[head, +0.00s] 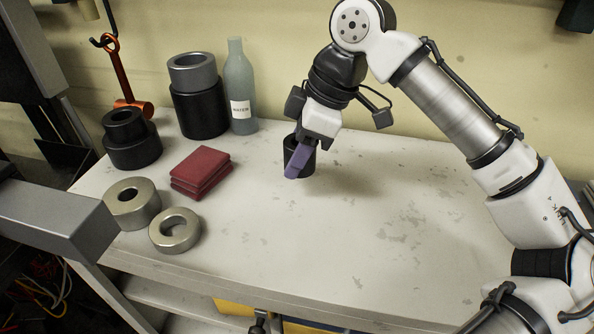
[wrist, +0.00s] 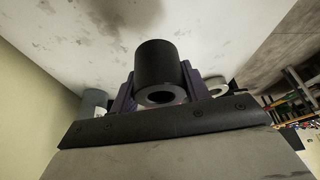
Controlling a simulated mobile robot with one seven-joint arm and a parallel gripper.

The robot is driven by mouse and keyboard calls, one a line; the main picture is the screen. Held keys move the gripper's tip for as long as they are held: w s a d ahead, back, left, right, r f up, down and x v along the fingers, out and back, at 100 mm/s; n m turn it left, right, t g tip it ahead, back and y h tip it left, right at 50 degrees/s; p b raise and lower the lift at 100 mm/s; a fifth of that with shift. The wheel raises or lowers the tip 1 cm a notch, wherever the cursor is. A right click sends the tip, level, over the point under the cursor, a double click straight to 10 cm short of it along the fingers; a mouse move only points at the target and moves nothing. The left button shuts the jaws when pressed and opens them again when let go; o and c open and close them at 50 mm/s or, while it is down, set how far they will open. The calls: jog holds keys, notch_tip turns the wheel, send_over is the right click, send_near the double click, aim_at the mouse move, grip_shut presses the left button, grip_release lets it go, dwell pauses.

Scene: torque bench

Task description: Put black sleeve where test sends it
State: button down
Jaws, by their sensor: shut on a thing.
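The black sleeve (head: 308,167) is a short dark hollow cylinder at the middle back of the bench. My gripper (head: 297,163) is shut on it, with a purple finger across its near side. In the wrist view the sleeve (wrist: 158,62) sits between both purple fingers of my gripper (wrist: 158,88), its open bore facing the camera. The sleeve looks upright and close to the bench top; I cannot tell whether it touches. Two steel rings, one at left (head: 132,203) and one in front (head: 175,231), lie on the bench. A stepped black piece (head: 132,143) stands behind them.
A large black cylinder (head: 200,112) with a grey ring (head: 192,72) on top stands at the back, beside a labelled bottle (head: 239,85). A folded red cloth (head: 200,172) lies in front. An orange tool (head: 117,72) is at the back left. The bench top (head: 390,260) is clear at centre and right.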

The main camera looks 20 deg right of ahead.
aim_at(288, 189)
jog(key=shift+f, duration=2.25)
jog(key=shift+f, duration=0.1)
jog(key=c, duration=0.7)
grip_release()
jog(key=v, duration=1.2)
jog(key=shift+d, duration=0.1)
